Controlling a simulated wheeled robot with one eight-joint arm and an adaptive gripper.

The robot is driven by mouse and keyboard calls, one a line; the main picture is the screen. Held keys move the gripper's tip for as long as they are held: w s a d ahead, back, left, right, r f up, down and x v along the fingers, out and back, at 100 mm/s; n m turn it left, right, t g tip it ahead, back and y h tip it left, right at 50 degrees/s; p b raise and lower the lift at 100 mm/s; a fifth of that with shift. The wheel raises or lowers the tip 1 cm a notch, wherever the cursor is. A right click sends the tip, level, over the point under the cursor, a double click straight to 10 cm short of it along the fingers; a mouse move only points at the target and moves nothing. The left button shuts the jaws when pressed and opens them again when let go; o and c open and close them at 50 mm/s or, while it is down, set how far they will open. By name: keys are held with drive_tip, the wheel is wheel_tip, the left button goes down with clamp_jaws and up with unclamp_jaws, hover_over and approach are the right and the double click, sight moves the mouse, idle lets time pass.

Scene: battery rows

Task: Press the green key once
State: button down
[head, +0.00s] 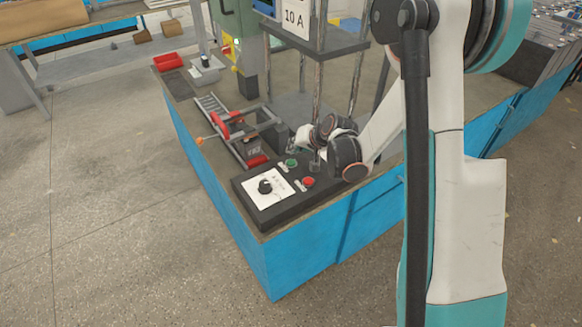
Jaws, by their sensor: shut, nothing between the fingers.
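The green key (291,162) is a small round button on a dark control box (247,207) at the near corner of the blue bench. A red key (308,182) sits beside it, to the lower right. My gripper (294,149) is small in the head view and appears shut and empty. Its tips show just above and behind the green key in the picture. I cannot tell whether they touch it. The green key's top is at least partly visible.
A black knob (265,186) on a white plate is left of the keys. A red-handled fixture (232,122) and a press frame (317,45) stand behind the box. A red tray (167,61) lies farther back. Open floor (110,220) is at left.

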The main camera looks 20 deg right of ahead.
sight(293, 161)
drive_tip(key=shift+f+b, duration=0.7)
drive_tip(key=shift+f, duration=0.5)
idle(0.5)
drive_tip(key=shift+f+b, duration=0.4)
drive_tip(key=shift+b, duration=0.05)
drive_tip(key=shift+f, duration=0.35)
idle(0.6)
idle(0.3)
drive_tip(key=shift+r+p, duration=0.4)
drive_tip(key=shift+r, duration=0.4)
drive_tip(key=shift+r, duration=0.1)
drive_tip(key=shift+r+p, duration=1.55)
drive_tip(key=shift+r, duration=0.9)
